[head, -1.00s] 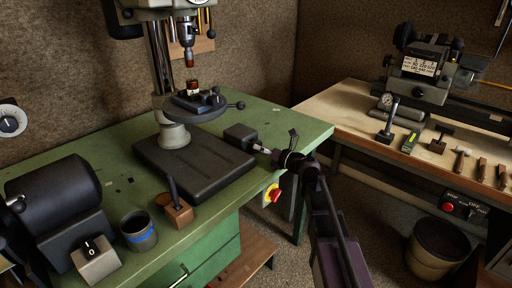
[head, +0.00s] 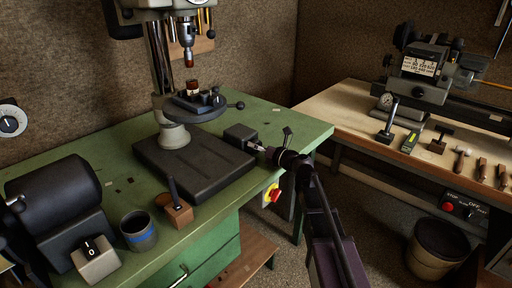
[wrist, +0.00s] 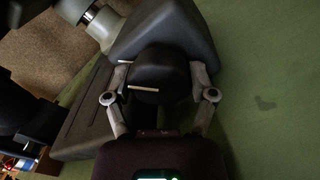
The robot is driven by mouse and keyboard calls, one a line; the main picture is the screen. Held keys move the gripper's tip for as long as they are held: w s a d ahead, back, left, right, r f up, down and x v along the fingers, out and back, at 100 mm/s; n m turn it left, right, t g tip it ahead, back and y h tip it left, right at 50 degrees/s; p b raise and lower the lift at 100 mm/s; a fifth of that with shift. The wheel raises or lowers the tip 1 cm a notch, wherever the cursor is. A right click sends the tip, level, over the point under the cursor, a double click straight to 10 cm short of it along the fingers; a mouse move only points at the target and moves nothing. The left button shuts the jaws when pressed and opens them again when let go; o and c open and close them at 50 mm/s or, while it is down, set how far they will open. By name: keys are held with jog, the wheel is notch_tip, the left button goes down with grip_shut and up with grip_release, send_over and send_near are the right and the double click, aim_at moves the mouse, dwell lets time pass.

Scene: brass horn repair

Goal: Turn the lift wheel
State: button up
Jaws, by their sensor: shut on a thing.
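The lift wheel (wrist: 160,75) shows in the wrist view as a dark round knob with thin light pegs. It sits against a dark grey housing (wrist: 165,28), which is also in the head view (head: 240,132) at the right side of the drill press base. My gripper (wrist: 161,78) has one finger on each side of the wheel and is shut on it. In the head view my gripper (head: 258,147) reaches in from the right at the housing and hides the wheel.
The drill press base (head: 195,163) and round table with a vise (head: 198,101) stand left of my gripper on the green bench (head: 110,180). A wooden bench (head: 345,112) is at right.

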jog(key=shift+m, duration=0.5)
jog(key=m, duration=0.4)
jog(key=shift+b, duration=0.4)
jog(key=m+t, duration=0.1)
jog(key=m, duration=0.5)
jog(key=shift+w+m+b, duration=0.1)
jog(key=shift+m+b, duration=0.2)
jog(key=shift+m, duration=0.1)
jog(key=o, duration=1)
jog(key=shift+o, duration=0.2)
jog(key=shift+n, duration=0.3)
